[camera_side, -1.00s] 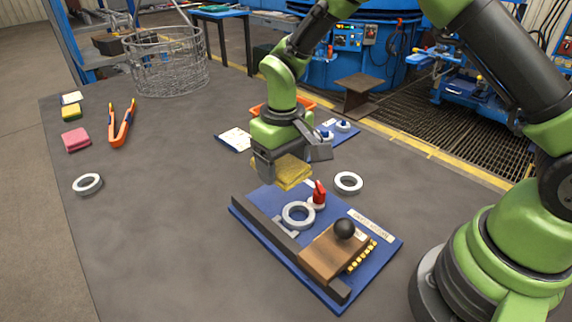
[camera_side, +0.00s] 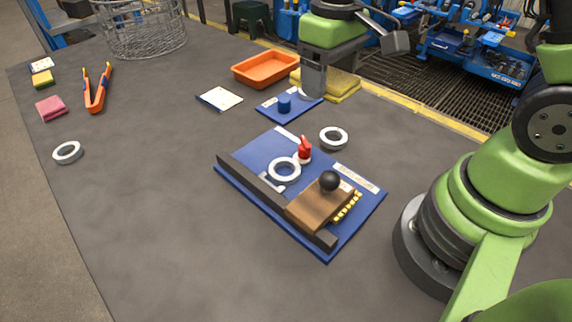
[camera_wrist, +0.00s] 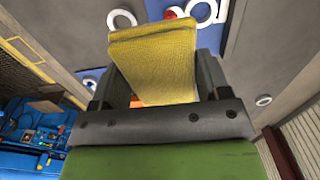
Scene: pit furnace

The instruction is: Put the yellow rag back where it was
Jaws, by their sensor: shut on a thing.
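The yellow rag (camera_side: 340,84) is a folded, textured cloth at the far side of the bench, right of the orange tray. My gripper (camera_side: 314,88) is shut on it. In the wrist view the rag (camera_wrist: 160,60) is pinched between the two dark fingers of my gripper (camera_wrist: 158,85) and spreads out beyond them. In the side view the rag looks low, near the bench's back edge. I cannot tell whether it touches the bench top. My gripper hides part of the rag.
The orange tray (camera_side: 264,69) stands just left of the rag. A small blue board (camera_side: 279,112) with a blue knob lies in front. The large blue fixture board (camera_side: 265,190) and a white ring (camera_side: 333,138) are nearer. A wire basket (camera_side: 145,30) stands back left.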

